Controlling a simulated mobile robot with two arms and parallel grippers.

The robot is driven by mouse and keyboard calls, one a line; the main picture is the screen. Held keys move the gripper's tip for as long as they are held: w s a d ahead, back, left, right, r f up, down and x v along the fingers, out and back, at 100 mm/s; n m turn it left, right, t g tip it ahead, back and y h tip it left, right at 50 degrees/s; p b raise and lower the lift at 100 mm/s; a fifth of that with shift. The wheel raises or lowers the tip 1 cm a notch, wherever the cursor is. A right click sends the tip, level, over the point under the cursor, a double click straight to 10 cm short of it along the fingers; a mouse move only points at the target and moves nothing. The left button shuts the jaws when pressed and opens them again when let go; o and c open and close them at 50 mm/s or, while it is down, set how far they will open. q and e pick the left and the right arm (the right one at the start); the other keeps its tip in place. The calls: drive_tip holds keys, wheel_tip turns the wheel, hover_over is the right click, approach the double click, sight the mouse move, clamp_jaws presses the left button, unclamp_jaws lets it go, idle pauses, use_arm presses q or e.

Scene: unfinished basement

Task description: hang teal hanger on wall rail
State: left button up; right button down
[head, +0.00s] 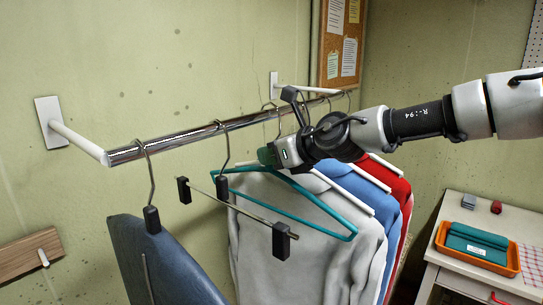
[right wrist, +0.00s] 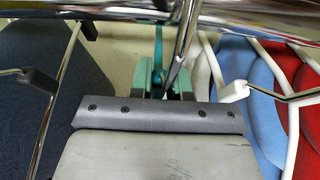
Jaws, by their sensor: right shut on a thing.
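The teal hanger (head: 330,212) is below the chrome wall rail (head: 190,137), in front of a light grey garment (head: 305,240). My right gripper (head: 268,156) is shut on the hanger near its neck, just under the rail. In the right wrist view, a teal strip (right wrist: 158,48) rises between the fingers (right wrist: 160,80) towards the rail (right wrist: 120,12). A chrome hook stem passes close beside them. I cannot tell whether the teal hanger's hook is over the rail. My left gripper is not in view.
A clip hanger (head: 240,207) with black clips hangs left of the gripper, and a dark blue garment (head: 165,260) further left. Blue (head: 367,192) and red (head: 400,190) garments hang right. A cabinet (head: 470,278) with an orange tray (head: 438,240) stands at right.

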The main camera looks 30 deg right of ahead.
drive_tip(key=shift+f, duration=0.15)
drive_tip(key=c, duration=1)
unclamp_jaws()
drive_tip(key=shift+s+d+r+b, duration=0.2)
drive_tip(key=shift+s+b, duration=0.1)
drive_tip(key=shift+s, duration=0.05)
drive_tip(key=b+v, duration=0.2)
drive_tip(key=v, duration=0.8)
drive_tip(key=shift+f+b, duration=0.1)
drive_tip(key=shift+b, duration=0.2)
